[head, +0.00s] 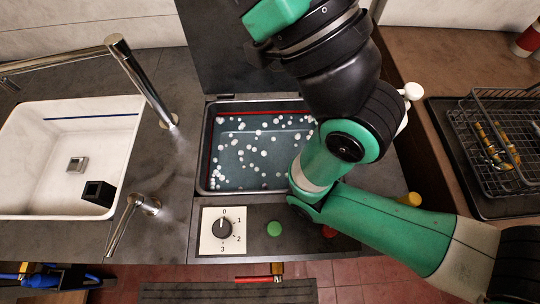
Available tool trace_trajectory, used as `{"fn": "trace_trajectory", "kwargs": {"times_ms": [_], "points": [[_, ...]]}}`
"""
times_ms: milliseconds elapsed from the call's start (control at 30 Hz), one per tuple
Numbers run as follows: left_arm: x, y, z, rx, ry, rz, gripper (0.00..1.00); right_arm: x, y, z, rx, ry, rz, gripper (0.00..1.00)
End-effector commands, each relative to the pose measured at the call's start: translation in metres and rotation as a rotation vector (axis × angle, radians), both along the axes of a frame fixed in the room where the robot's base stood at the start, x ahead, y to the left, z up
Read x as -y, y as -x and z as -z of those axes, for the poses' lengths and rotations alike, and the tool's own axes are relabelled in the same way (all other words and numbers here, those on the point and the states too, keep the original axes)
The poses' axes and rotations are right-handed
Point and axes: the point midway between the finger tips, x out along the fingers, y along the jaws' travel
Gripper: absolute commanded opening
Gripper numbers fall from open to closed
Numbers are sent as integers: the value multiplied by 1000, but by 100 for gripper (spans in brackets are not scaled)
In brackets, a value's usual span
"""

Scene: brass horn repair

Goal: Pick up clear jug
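No clear jug can be made out in the head view. My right arm comes in from the lower right, bends over the right side of the bath and reaches up to the top edge. Its gripper fingers do not show. My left arm and gripper are not in view. The arm hides part of the counter behind it and the bath's right side.
A bath (209,150) with floating white balls is in the middle. Below it are a dial (223,229) and a green button (274,229). At left is a white sink (60,140) with a black block (97,192) and tall tap (140,80). A wire rack (500,110) holds brass parts at right.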

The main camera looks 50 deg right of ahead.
Motion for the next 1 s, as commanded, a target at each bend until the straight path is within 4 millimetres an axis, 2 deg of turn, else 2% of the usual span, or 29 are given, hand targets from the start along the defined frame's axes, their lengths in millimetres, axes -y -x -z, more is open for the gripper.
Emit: {"fn": "trace_trajectory", "kwargs": {"times_ms": [400,900,933,1000], "points": [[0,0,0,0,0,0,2,0,0,0,0,0,0,0],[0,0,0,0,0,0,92,0,0,0,0,0,0,0],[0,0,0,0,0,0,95,0,0,0,0,0,0,0],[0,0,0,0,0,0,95,0,0,0,0,0,0,0]]}}
